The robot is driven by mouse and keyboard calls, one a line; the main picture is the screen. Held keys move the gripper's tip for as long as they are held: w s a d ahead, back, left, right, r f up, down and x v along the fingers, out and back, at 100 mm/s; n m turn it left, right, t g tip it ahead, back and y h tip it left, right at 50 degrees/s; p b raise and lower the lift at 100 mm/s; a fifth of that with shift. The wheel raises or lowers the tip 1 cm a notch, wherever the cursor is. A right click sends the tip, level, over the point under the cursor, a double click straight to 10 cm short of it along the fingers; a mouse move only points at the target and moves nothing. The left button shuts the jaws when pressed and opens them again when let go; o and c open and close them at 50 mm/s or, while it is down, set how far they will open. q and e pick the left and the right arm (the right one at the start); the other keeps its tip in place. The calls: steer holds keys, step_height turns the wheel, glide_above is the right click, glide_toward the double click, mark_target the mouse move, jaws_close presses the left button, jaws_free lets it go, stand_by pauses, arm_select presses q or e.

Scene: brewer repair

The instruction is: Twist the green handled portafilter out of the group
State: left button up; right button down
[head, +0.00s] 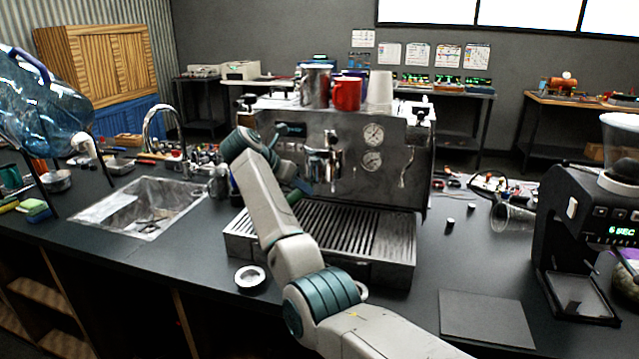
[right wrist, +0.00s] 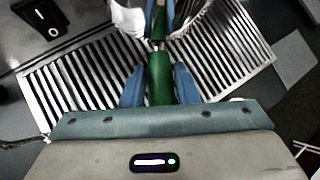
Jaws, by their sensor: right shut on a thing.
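The espresso machine (head: 335,150) stands mid-counter, its chrome group (head: 322,160) above the slatted drip tray (head: 325,225). The portafilter's green handle (right wrist: 158,78) runs up the middle of the right wrist view, over the tray slats. In the head view only a small green bit of it (head: 295,197) shows beside my arm. My right gripper (right wrist: 159,88) is shut on the green handle, one blue finger on each side. My arm hides much of the grip in the head view. Whether the portafilter is still seated in the group is unclear. My left gripper is not in view.
A red mug (head: 346,95), a metal pitcher (head: 315,86) and pale stacked cups (head: 380,88) stand on the machine. A small metal ring (head: 250,278) lies before the tray. A sink (head: 140,207) is left; a grinder (head: 590,225) and dark mat (head: 485,318) are right.

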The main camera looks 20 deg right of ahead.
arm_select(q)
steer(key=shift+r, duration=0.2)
arm_select(e)
steer(key=shift+w, duration=0.15)
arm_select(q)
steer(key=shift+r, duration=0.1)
arm_select(e)
steer(key=shift+a+r+m, duration=0.1)
steer(key=shift+m, duration=0.2)
steer(key=shift+w+a+r+m+g+p, duration=0.15)
steer(key=shift+w+m+g+p, duration=0.2)
steer(key=shift+p, duration=0.25)
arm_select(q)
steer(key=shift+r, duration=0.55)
arm_select(e)
steer(key=shift+w+a+f+m+g, duration=0.1)
steer(key=shift+w+f+m+g, duration=0.05)
steer(key=shift+f+m+g, duration=0.15)
steer(key=shift+r, duration=0.1)
